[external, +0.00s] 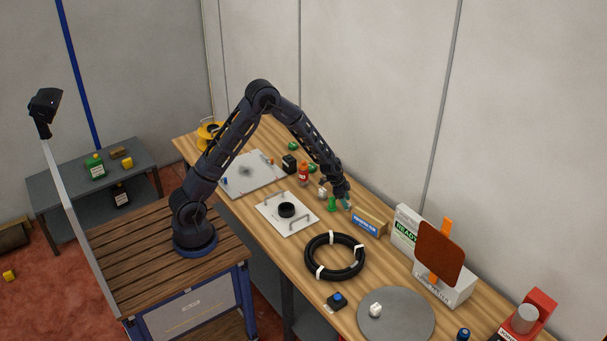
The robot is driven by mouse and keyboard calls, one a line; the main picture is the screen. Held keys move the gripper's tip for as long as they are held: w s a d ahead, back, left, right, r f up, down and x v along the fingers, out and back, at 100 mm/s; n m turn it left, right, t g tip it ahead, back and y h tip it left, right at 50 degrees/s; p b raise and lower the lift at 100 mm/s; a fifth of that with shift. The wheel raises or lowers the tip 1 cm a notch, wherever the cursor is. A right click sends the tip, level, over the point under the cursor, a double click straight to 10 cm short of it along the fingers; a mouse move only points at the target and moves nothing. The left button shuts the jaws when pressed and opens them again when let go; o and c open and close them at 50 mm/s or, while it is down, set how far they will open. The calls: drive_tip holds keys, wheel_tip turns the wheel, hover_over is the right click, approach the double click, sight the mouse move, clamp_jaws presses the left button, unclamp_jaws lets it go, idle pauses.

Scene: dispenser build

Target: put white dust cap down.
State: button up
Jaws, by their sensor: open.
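My gripper (344,199) is open, low over the back part of the wooden workbench, beside a small green item (332,203). A small white piece (322,193) stands just left of the gripper, apart from it as far as I can see. Another small white piece (376,310) sits on the round grey disc (405,325) at the front right. Both are too small for me to tell which is the white dust cap. A small teal item (347,205) shows right at the fingertips; I cannot tell whether they touch it.
A blue and tan box (369,222) lies close right of the gripper. A red bottle (303,173) and a black item (289,164) stand left of it. A white plate with handles (270,221) and a black hose coil (314,247) lie in front. White boxes (408,230) stand further right.

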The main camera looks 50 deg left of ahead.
drive_tip(key=s+a+r+n, duration=0.1)
drive_tip(key=s+a+r, duration=0.3)
drive_tip(key=s+r, duration=0.5)
drive_tip(key=s+a+r+n+y, duration=0.1)
drive_tip(key=s+a+r+n, duration=0.15)
drive_tip(key=s+r, duration=0.65)
drive_tip(key=s+a+r, duration=0.4)
drive_tip(key=r, duration=1)
drive_tip(key=s+a+r+n, duration=0.1)
drive_tip(key=s+a, duration=0.1)
drive_tip(key=s, duration=0.6)
drive_tip(key=s+a+r+n+t+y, duration=0.1)
drive_tip(key=s+a+r+n, duration=0.1)
drive_tip(key=s, duration=0.6)
drive_tip(key=s+a+r+n+y, duration=0.1)
drive_tip(key=s+a+n, duration=0.1)
drive_tip(key=s+a, duration=0.2)
drive_tip(key=s, duration=0.3)
drive_tip(key=shift+s+r, duration=0.35)
drive_tip(key=shift+s, duration=0.05)
drive_tip(key=shift+o, duration=0.2)
drive_tip(key=shift+n, duration=0.25)
